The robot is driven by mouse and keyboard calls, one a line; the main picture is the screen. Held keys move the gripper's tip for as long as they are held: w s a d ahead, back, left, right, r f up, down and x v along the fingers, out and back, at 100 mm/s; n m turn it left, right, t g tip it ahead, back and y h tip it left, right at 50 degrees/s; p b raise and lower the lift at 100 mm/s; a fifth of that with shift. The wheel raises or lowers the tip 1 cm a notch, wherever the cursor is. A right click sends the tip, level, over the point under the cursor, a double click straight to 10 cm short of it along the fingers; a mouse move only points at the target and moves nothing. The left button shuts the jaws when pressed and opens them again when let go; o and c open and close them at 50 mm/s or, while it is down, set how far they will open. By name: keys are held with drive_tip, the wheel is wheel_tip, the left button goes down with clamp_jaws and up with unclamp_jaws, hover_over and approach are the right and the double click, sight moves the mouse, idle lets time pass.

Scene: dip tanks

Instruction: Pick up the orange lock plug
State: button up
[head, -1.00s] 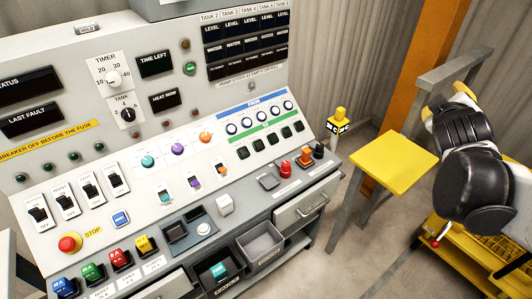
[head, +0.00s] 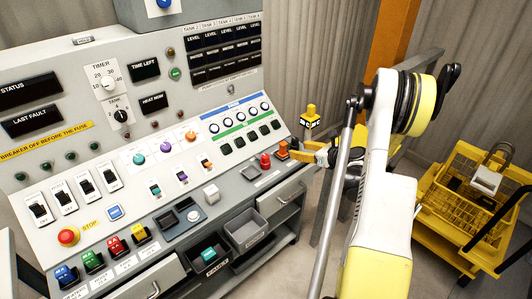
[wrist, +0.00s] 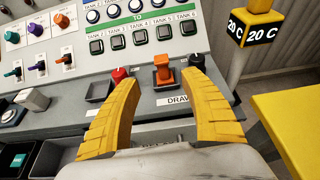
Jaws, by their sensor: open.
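In the head view the plug (head: 283,150) is small at the ledge's right end, just left of my fingers. My gripper (wrist: 161,78) is open and empty, its two yellow fingers apart on either side of the plug. The fingers also show in the head view (head: 304,152). I cannot tell whether they touch the plug.
A red plug (wrist: 119,74) stands close left of the orange one, by my left fingertip. A black knob (wrist: 196,62) is close by on the right. A yellow 20 C block (wrist: 253,27) and a yellow table (wrist: 290,115) lie right. A drawer (head: 282,195) is below the ledge.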

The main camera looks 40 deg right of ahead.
sight(284, 144)
drive_tip(key=b+x, duration=0.1)
drive_tip(key=x, duration=0.4)
drive_tip(key=b+x, duration=0.1)
drive_tip(key=x, duration=0.2)
drive_tip(key=b+x, duration=0.1)
drive_tip(key=x, duration=0.1)
drive_tip(key=shift+w+d+r+b, duration=0.15)
drive_tip(key=shift+w+r+b, duration=0.15)
drive_tip(key=shift+w, duration=0.1)
drive_tip(key=shift+r, duration=0.15)
clamp_jaws()
